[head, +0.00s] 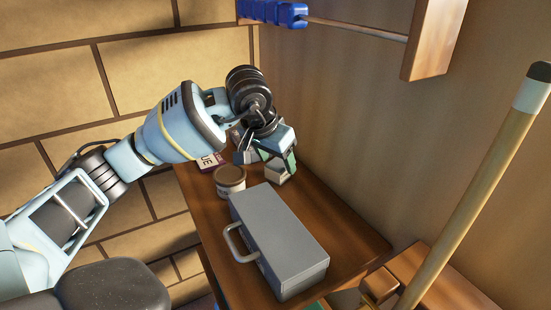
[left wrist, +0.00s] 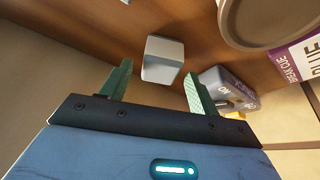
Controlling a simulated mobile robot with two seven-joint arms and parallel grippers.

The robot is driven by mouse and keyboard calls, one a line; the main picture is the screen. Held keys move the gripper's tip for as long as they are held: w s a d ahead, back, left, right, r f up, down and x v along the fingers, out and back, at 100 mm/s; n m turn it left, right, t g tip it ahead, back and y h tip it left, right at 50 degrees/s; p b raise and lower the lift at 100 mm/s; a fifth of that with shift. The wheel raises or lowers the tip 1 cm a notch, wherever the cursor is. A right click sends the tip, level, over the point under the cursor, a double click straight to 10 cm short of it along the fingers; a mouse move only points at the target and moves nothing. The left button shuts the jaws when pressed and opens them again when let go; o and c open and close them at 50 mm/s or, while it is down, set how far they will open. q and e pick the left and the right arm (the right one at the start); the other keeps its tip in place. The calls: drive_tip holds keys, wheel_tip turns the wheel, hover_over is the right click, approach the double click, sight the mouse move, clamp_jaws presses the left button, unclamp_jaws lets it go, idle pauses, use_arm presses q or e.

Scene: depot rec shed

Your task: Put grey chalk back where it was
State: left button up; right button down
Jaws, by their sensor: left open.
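A small pale grey block, which looks like the grey chalk (head: 279,173), rests on the wooden shelf (head: 345,225). In the left wrist view the chalk (left wrist: 163,60) shows between and just beyond the fingertips. My left gripper (head: 268,158) is open above the shelf, reaching over the chalk, with green fingers. In the left wrist view the gripper (left wrist: 157,72) has one finger on either side of the chalk, with gaps showing. I cannot tell whether the fingers reach down beside it. My right gripper is not in view.
A round tin (head: 230,176) and a purple-and-white labelled box (head: 209,161) stand beside the gripper. A grey toolbox (head: 277,240) fills the shelf's front. A cue-like pole (head: 480,190) leans at right.

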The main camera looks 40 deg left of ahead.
use_arm(q)
drive_tip(key=v, duration=1.2)
drive_tip(key=shift+p, duration=0.4)
